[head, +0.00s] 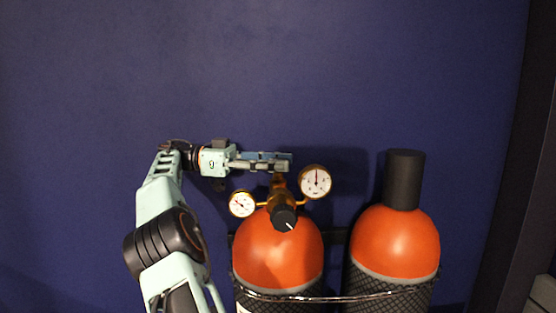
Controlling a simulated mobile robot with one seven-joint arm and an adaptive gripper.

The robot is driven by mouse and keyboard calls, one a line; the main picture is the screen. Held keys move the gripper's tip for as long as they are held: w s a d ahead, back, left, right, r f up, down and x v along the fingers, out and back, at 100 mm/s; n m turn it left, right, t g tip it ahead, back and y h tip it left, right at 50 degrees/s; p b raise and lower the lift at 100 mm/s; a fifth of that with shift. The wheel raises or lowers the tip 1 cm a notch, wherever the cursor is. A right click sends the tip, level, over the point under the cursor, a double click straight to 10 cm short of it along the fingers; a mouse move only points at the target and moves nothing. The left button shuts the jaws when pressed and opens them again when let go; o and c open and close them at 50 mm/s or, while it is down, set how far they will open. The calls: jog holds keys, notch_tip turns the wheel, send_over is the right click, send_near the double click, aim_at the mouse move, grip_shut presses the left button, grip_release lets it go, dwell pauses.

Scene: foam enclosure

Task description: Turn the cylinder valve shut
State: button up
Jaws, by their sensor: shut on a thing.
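The left orange cylinder (278,250) stands upright in the head view. On its top is a brass valve and regulator (279,187) with two round white gauges (316,181) and a black knob (284,218). My gripper (284,162) reaches in from the left, level, at the top of the brass stem.
A second orange cylinder (395,245) with a black cap (404,180) stands at the right. A metal rail (330,298) crosses in front of both cylinders. A dark blue wall (300,70) is behind. The space above the valve is clear.

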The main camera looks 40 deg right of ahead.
jog(key=o, duration=1.2)
jog(key=shift+f+b, duration=0.2)
jog(key=shift+b, duration=0.45)
jog(key=n+t+h+b, duration=0.1)
jog(key=b, duration=0.2)
jog(key=shift+f, duration=0.15)
jog(key=shift+n+t+h+b, duration=0.4)
jog(key=shift+h+b, duration=0.2)
jog(key=shift+b, duration=0.4)
